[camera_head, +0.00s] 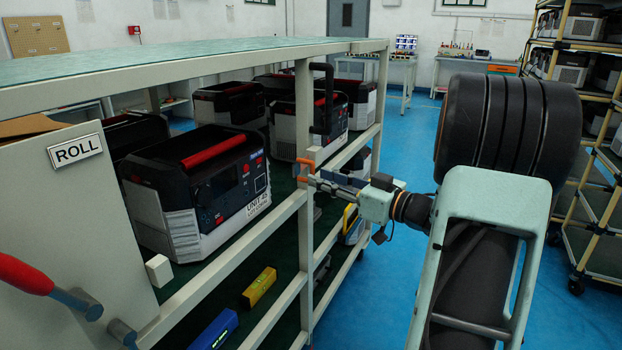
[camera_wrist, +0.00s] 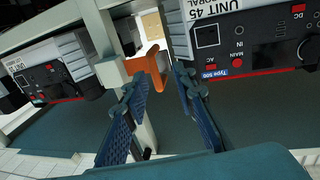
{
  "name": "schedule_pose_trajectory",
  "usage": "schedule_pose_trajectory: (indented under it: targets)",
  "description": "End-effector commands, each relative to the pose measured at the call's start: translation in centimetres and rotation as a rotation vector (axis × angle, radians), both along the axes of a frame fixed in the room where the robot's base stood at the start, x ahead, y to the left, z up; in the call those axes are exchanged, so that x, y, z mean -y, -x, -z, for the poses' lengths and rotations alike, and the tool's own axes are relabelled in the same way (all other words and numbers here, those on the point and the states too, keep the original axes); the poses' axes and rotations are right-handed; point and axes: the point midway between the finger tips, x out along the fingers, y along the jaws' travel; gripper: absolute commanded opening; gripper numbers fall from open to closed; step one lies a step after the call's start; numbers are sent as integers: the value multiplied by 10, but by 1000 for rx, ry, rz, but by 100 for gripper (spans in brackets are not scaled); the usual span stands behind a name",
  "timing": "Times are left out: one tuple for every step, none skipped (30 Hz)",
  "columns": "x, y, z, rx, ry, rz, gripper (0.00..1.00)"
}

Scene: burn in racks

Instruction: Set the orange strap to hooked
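The orange strap (camera_head: 305,162) is a small orange piece at a pale block on the rack's upright post, in the middle of the head view. In the wrist view the orange strap (camera_wrist: 154,63) shows as a bent band beside the pale block (camera_wrist: 112,72), just ahead of the fingertips. My gripper (camera_head: 316,180) reaches the post from the right. In the wrist view my gripper (camera_wrist: 160,84) has its two blue fingers spread, with the lower end of the strap showing in the gap. Contact cannot be told. I cannot tell how the strap's end is seated.
The rack shelf (camera_head: 225,262) holds several black and grey units, one marked UNIT 45 (camera_head: 205,190). A black handle (camera_head: 322,95) stands by the post. A panel marked ROLL (camera_head: 76,150) is at left. Blue floor (camera_head: 400,150) is open behind my arm.

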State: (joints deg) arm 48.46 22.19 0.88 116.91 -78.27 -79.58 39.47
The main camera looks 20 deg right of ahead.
Motion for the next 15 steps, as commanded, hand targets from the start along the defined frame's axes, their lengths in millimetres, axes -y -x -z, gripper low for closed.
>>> schedule_pose_trajectory:
  targets:
    - [-6, -9, 2, 1, 0, -4, 25]
    - [-8, -13, 2, 0, 0, -4, 25]
    - [-10, -18, 2, 1, 0, -3, 25]
    - [-11, -22, 2, 1, 0, -2, 25]
    - [-13, -25, 2, 0, 0, -1, 25]
    - [-15, -29, 2, 1, 0, -2, 25]
    - [-17, -31, 1, 0, 0, -3, 25]
    - [-18, -33, 1, 0, 0, -2, 25]
    - [-18, -35, 1, 0, 0, -1, 25]
    - [-19, -36, 1, 0, 0, 0, 25]
    - [-19, -37, 0, 0, 0, 0, 25]
    - [-19, -38, 0, 0, 0, 0, 25]
    - [-19, -38, 0, 0, 0, 0, 25]
    - [-19, -38, 0, 0, -1, 1, 25]
    - [-19, -38, 0, 0, -1, 1, 25]
